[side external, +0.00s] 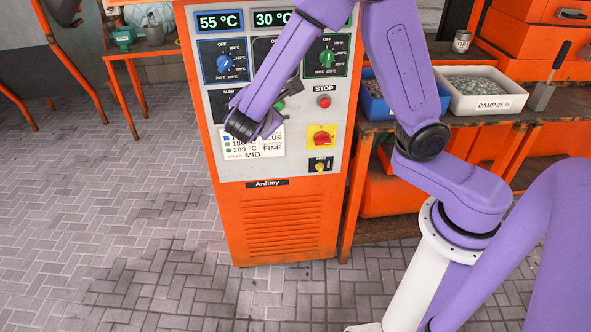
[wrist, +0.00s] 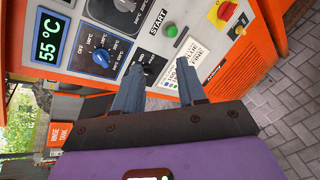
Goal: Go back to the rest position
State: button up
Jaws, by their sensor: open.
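My gripper (wrist: 160,80) is open and empty, with its two grey fingers well apart in the wrist view. It is at the front of the orange control cabinet (side external: 270,222), pointing toward the panel. The fingers are near a label card (wrist: 184,62) and a blue knob (wrist: 101,58); I cannot tell whether they touch the panel. A green START button (wrist: 171,30) shows beyond them. In the side external view my purple wrist hangs over the panel and hides most of the gripper and some controls.
The panel has a 55 °C display (side external: 220,22), a green knob (side external: 326,58), a red STOP button (side external: 324,101) and a red-yellow switch (side external: 321,137). At right, a blue bin (side external: 375,107) and a white DAMP tray (side external: 490,103) stand on a bench. The paved floor (side external: 90,200) at left is clear.

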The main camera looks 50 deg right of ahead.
jog(key=s+f+m+g+y, duration=0.2)
jog(key=s+g+y, duration=0.5)
jog(key=s, duration=2.1)
jog(key=m+y, duration=0.1)
jog(key=y, duration=0.3)
jog(key=shift+d+y, duration=0.15)
jog(key=shift+y, duration=0.15)
jog(key=shift+w, duration=0.1)
